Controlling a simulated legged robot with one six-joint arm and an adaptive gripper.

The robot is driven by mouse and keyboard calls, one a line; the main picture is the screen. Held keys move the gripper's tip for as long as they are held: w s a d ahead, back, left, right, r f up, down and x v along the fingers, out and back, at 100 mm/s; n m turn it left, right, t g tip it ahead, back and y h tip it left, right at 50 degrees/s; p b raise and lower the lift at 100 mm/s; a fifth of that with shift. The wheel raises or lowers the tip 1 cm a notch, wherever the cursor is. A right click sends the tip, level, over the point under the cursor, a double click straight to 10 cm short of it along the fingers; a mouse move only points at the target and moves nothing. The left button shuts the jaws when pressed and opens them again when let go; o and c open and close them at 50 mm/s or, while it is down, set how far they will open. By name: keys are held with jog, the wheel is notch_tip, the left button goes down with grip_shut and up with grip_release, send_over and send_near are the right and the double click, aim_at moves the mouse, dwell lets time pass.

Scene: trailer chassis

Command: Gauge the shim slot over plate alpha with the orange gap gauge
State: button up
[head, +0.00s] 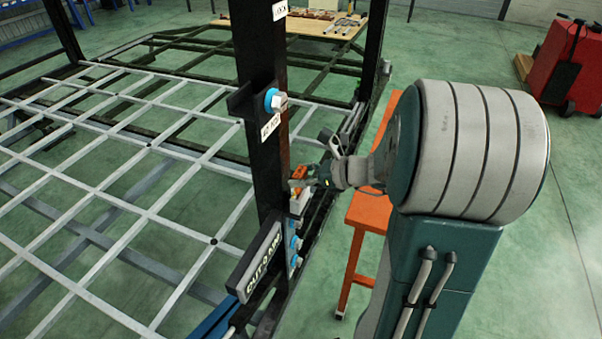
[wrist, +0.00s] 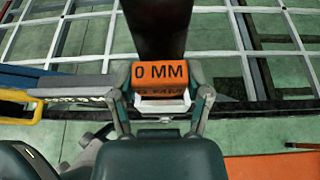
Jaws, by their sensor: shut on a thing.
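My gripper (head: 315,179) is at the dark upright post (head: 262,140) of the trailer frame. In the wrist view my gripper (wrist: 160,108) is shut on the orange gap gauge (wrist: 160,75), whose face shows the letters "0 MM". The gauge lies between the fingers, right in front of the post; whether it touches the post or sits in a slot cannot be told. A white block (wrist: 161,105) shows below the gauge. In the head view the orange gauge (head: 299,177) is a small patch beside the post. Plate alpha and the shim slot cannot be made out for certain.
A black sign plate (head: 257,262) and blue-ringed bolts (head: 293,243) are low on the post. A bolt (head: 275,101) sticks out higher up. An orange stand (head: 367,210) is behind my arm. A red wheeled case (head: 570,65) stands far right on open green floor.

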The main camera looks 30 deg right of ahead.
aim_at(285, 157)
jog(key=shift+f, duration=1.25)
dwell(1.2)
jog(key=shift+r, duration=4.05)
jog(key=shift+s, duration=0.1)
